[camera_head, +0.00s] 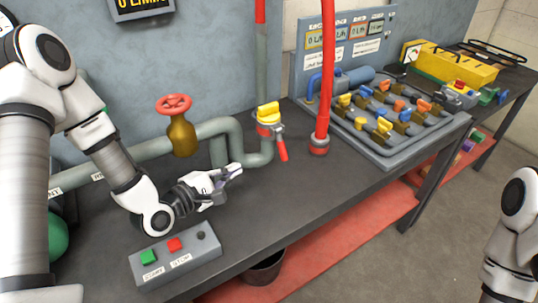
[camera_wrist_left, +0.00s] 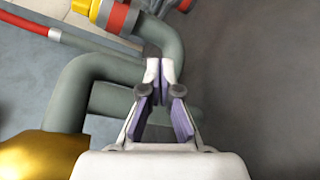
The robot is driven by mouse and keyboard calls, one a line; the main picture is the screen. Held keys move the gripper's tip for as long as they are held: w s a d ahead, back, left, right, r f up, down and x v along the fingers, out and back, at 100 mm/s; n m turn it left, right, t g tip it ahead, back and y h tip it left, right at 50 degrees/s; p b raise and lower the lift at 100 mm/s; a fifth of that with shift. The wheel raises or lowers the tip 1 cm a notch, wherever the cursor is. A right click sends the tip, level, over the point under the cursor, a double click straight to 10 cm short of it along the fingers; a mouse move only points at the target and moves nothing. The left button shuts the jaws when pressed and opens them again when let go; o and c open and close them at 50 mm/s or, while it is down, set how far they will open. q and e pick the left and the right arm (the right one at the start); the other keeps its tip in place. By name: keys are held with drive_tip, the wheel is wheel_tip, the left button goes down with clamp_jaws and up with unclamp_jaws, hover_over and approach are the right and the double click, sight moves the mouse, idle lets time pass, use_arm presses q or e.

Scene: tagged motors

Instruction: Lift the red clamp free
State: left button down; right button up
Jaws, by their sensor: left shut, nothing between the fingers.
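A yellow valve cap (camera_head: 268,112) sits on the grey-green pipe near the middle of the bench, with a red clamp-like band (camera_head: 265,130) around the pipe below it and a red lever (camera_head: 282,150) hanging down. In the left wrist view the red band (camera_wrist_left: 117,18) shows at the top, next to yellow. Which red part is the clamp, I cannot tell for certain. My left gripper (camera_head: 235,172) is shut and empty, in front of the pipe and apart from the red lever. Its fingertips (camera_wrist_left: 160,68) meet over the pipe bend in the wrist view. My right gripper is out of view.
A brass valve with a red wheel (camera_head: 174,104) stands left of the pipe loop. A control box (camera_head: 178,258) with green and red buttons lies at the front edge. A red vertical pipe (camera_head: 326,70) and a manifold tray (camera_head: 400,150) stand to the right.

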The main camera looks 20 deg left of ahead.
sight(282, 146)
use_arm(q)
drive_tip(key=x, duration=0.5)
drive_tip(key=p+x, duration=0.1)
drive_tip(key=x, duration=0.2)
drive_tip(key=shift+w+d+r, duration=0.2)
drive_tip(key=shift+w+d, duration=0.05)
drive_tip(key=shift+d, duration=0.3)
drive_tip(key=d, duration=0.1)
drive_tip(key=d+r, duration=0.1)
drive_tip(key=d, duration=0.1)
drive_tip(key=shift+s+r+p, duration=0.1)
drive_tip(key=shift+s+p, duration=0.05)
drive_tip(key=shift+p, duration=0.2)
drive_tip(key=shift+d+r, duration=0.1)
